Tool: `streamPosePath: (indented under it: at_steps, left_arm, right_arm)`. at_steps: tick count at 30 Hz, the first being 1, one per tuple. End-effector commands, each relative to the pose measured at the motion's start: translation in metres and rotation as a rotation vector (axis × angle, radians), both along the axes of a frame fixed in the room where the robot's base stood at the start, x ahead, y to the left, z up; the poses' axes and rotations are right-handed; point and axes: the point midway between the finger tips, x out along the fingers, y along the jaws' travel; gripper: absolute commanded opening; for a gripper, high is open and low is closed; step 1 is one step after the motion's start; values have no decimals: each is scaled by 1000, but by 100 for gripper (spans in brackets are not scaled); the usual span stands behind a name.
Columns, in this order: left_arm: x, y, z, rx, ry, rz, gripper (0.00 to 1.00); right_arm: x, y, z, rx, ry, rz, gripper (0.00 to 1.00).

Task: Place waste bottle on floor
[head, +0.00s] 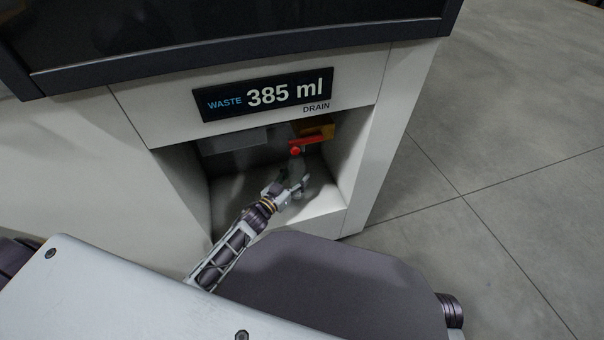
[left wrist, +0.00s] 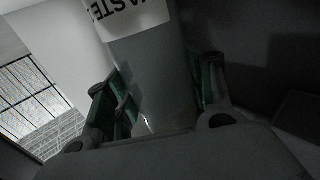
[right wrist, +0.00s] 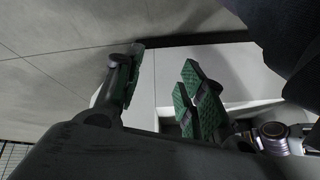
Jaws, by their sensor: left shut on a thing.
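The waste bottle (head: 297,170) is a grey bottle with a red top, upright inside the recess of the white machine, under the red drain lever (head: 309,142). In the left wrist view the grey bottle (left wrist: 150,75) carries a white label with part of the word WASTE. My left gripper (head: 298,188) reaches into the recess and is shut on the bottle's body, with green-padded fingers on both sides of it. My right gripper (right wrist: 158,85) is open and empty, fingers apart, with the floor and machine behind it. It is out of the head view.
The recess (head: 185,185) has side walls and a low front ledge close around my left arm. Above it a panel (head: 263,94) reads WASTE 385 ml and DRAIN. Grey tiled floor (head: 490,160) to the right is clear.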

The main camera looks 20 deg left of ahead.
Motion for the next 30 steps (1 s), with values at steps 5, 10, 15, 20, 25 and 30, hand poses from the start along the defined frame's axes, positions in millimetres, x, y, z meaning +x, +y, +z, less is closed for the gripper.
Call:
streamPosePath:
  at_steps: [5, 10, 15, 20, 25, 30]
  left_arm:
    - [16, -5, 0, -2, -2, 0, 29]
    - [32, -12, 0, 1, -4, -1, 29]
    - [32, -12, -12, -2, 1, 0, 29]
    - [32, -12, -15, 0, -1, -1, 29]
    - [32, -12, -15, 0, -1, 0, 29]
    - [32, -12, -15, 0, -1, 0, 29]
  right_arm:
    - [4, 3, -8, 16, -19, -5, 40]
    - [3, 6, -24, 34, -29, -13, 40]
    - [-2, 10, -44, 61, -39, -27, 40]
    - [0, 11, -48, 71, -54, -32, 40]
    - [1, 11, -47, 72, -56, -33, 40]
    - [1, 11, -47, 72, -56, -33, 40]
